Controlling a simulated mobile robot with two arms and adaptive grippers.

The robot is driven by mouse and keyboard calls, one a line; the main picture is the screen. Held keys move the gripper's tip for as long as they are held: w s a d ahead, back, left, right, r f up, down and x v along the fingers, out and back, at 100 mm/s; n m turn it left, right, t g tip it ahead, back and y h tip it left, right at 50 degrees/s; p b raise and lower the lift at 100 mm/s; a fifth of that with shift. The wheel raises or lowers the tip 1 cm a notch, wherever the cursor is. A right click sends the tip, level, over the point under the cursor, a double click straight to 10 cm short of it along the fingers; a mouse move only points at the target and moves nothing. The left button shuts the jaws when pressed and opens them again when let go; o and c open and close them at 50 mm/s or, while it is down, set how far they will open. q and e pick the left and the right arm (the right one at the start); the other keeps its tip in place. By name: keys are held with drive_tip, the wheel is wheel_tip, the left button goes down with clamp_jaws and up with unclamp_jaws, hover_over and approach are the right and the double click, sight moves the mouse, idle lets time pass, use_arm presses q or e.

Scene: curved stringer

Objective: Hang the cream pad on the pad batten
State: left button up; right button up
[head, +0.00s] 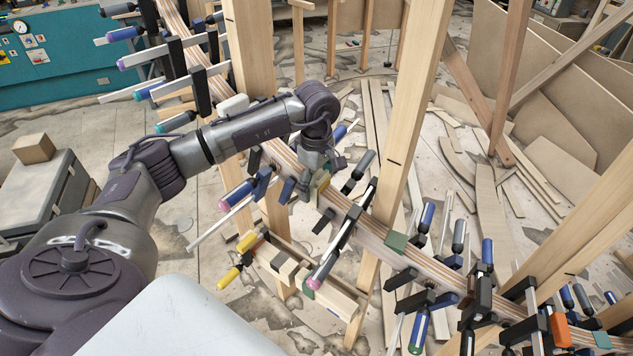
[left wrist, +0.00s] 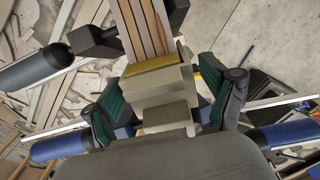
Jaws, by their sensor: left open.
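A cream pad (left wrist: 165,90) sits over the curved laminated stringer (head: 345,208), with a yellow strip along its far edge. It also shows as a small cream and yellow piece below my left gripper in the head view (head: 322,184). My left gripper (left wrist: 160,102) is open, its green-lined fingers on either side of the pad; I cannot tell whether they touch it. In the head view the gripper (head: 312,184) points down at the stringer and hides part of the pad. What seems to be the pad batten (head: 338,299) is the low pale beam in front, with several small blocks on it. My right gripper is out of view.
Several bar clamps line the stringer on both sides, including a blue-handled one (head: 240,192) close by. A wooden post (head: 408,120) rises right of the gripper. A yellow-handled clamp (head: 240,258) is at the batten's left end. A grey case (head: 40,195) stands left.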

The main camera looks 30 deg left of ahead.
sight(317, 176)
use_arm(q)
drive_tip(key=shift+r+p, duration=0.15)
drive_tip(key=shift+p, duration=0.35)
drive_tip(key=r+b, duration=0.4)
drive_tip(key=b, duration=0.1)
drive_tip(key=shift+w+a+r, duration=0.1)
drive_tip(key=shift+w+r, duration=0.1)
wheel_tip(317, 176, up, 9)
drive_tip(key=shift+s, duration=0.15)
